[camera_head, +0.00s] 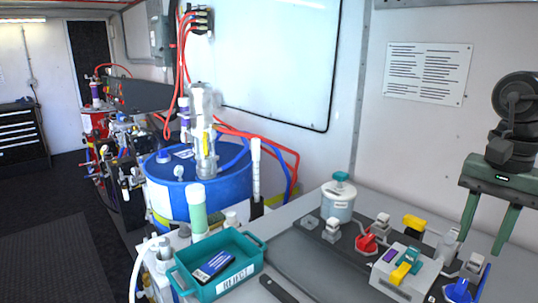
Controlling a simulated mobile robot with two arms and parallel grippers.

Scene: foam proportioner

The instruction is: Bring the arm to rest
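My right gripper (481,246) hangs at the right side of the head view, with its dark arm coming in above it. Its two green fingers point down and stand apart, with nothing held between them. It is in front of the right wall, and its fingertips overlap the right end of the bench in the picture. Whether the fingers touch anything there is unclear, but they look free. My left gripper is not in view.
Below the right gripper are a blue knob (459,291), a grey block with a yellow lever (403,272) and a red knob (366,243). A lidded jar (339,200) stands behind. A teal bin (242,277) holds a blue card. A blue drum (212,200) stands further back.

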